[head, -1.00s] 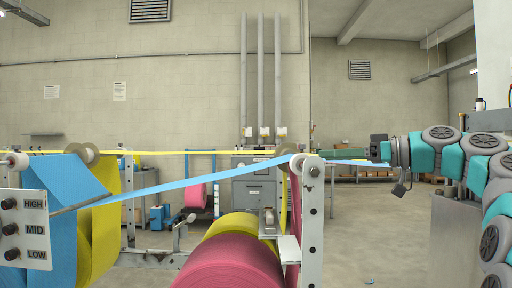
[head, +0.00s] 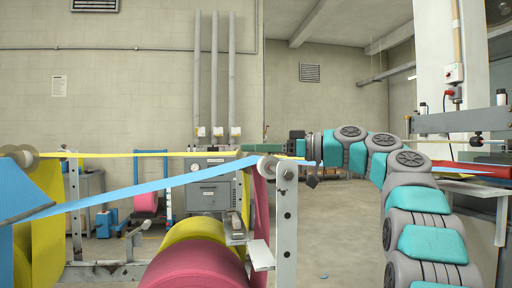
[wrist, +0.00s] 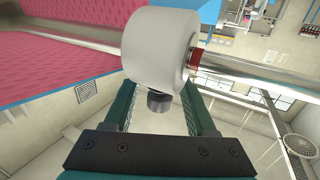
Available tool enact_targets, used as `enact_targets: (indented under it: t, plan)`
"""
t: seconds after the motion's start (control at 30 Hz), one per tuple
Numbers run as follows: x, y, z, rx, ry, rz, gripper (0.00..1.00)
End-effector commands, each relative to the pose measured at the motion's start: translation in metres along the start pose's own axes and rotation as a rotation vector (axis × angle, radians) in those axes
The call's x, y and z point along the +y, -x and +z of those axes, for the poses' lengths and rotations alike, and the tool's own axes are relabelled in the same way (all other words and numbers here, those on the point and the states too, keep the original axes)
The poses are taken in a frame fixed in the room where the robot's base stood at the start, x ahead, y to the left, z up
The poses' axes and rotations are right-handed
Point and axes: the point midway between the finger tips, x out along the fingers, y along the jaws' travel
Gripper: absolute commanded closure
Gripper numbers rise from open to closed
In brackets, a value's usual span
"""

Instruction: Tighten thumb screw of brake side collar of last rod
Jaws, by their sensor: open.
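In the wrist view a white collar (wrist: 160,42) sits on a steel rod (wrist: 255,76), with a dark thumb screw (wrist: 159,103) sticking out of it towards me. My gripper (wrist: 157,90) is open, with one teal finger on each side of the screw. The screw lies between the fingers, with visible gaps beside it. In the head view my gripper (head: 258,147) reaches in from the right behind the machine's near upright post (head: 286,220). Its fingertips are partly hidden there, and the collar and screw cannot be made out.
A red ring (wrist: 195,59) is on the rod beside the collar. In the head view, a blue web (head: 150,190) and yellow web (head: 130,154) run across the machine above a large pink roll (head: 210,268). Open floor lies right of the post.

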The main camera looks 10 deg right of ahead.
Motion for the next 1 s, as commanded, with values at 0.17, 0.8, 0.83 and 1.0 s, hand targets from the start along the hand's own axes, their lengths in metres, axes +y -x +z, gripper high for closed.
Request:
enact_targets:
  t: [0.17, 0.8, 0.83, 1.0]
  plan:
    - [0.0007, -0.0019, 0.0002, 0.001, -0.001, 0.002, 0.44]
    - [0.0007, -0.0017, 0.0002, 0.001, -0.001, 0.002, 1.0]
    - [0.0007, -0.0017, 0.0002, 0.001, -0.001, 0.002, 1.0]
    - [0.0008, -0.0017, 0.0002, 0.001, -0.001, 0.002, 1.0]
